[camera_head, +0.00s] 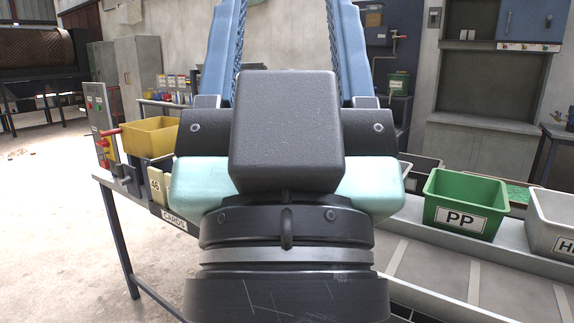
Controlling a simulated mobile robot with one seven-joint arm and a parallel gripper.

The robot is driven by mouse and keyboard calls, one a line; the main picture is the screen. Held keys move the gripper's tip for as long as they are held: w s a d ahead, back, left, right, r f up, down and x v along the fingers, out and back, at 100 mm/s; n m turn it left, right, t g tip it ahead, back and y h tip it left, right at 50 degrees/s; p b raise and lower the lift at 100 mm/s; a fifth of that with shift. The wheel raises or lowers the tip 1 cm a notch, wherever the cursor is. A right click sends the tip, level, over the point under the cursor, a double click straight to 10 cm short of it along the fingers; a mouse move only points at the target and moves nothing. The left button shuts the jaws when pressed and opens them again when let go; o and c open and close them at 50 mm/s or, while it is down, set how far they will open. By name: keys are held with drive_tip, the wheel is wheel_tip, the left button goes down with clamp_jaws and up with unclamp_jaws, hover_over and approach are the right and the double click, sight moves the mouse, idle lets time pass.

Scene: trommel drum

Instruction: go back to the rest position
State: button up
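My gripper (287,30) fills the middle of the head view, close to the camera. Its two blue fingers run up past the top edge, with a wide gap between them. Wall shows through the gap and I see nothing held there. The fingertips are cut off by the frame. The dark gripper body and pale green wrist hide the middle of the bench behind.
A green PP bin (464,205) and a grey bin (549,222) stand at right along a grey bench or conveyor. A yellow bin (150,137) and a control panel (103,125) are at left. A mesh drum (38,55) stands far left. Floor at left is clear.

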wheel_tip(320, 180, up, 18)
drive_tip(key=p, duration=1.5)
drive_tip(key=shift+f, duration=0.1)
